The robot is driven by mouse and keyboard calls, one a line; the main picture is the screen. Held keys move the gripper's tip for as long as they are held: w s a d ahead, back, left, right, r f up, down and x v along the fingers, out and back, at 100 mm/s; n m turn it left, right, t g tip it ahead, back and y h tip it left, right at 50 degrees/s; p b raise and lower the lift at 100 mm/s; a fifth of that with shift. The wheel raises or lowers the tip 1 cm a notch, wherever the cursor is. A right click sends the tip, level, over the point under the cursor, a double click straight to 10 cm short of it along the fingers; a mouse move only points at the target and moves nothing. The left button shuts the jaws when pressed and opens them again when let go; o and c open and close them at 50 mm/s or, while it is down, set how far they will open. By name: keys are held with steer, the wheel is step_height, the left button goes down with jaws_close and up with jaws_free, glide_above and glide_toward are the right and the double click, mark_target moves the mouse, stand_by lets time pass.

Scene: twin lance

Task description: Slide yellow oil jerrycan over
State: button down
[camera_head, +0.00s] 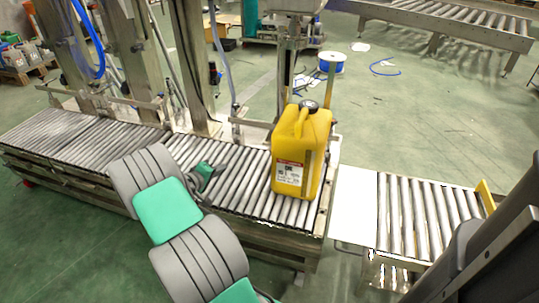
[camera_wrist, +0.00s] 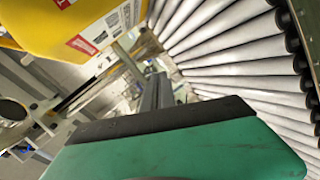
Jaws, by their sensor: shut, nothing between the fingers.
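The yellow oil jerrycan (camera_head: 309,145) stands upright on the roller conveyor (camera_head: 240,190), near its right end. It has a black cap and a white and red label. My gripper (camera_head: 212,172) is just above the rollers, to the left of the jerrycan and apart from it. In the wrist view my gripper (camera_wrist: 158,92) is shut with nothing in it, and part of the jerrycan (camera_wrist: 60,28) shows at the upper left. The jerrycan's far side is hidden.
A white plate (camera_head: 356,205) lies between the conveyor's right end and a second roller section (camera_head: 425,215) with a yellow stop at its far right. Metal posts (camera_head: 190,65) rise along the conveyor's back edge. The rollers between my gripper and the jerrycan are clear.

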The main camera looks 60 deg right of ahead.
steer(key=s+d+f+n+h+b, duration=0.1)
steer(key=s+d+h, duration=0.1)
steer(key=s+d, duration=0.4)
steer(key=s+d+f+n+g+h+b, duration=0.1)
steer(key=s+d, duration=0.4)
steer(key=d, duration=0.6)
steer(key=shift+s+d+f+n+h+b, duration=0.25)
steer(key=shift+s+f+n+h+b, duration=0.2)
steer(key=shift+n+h, duration=0.3)
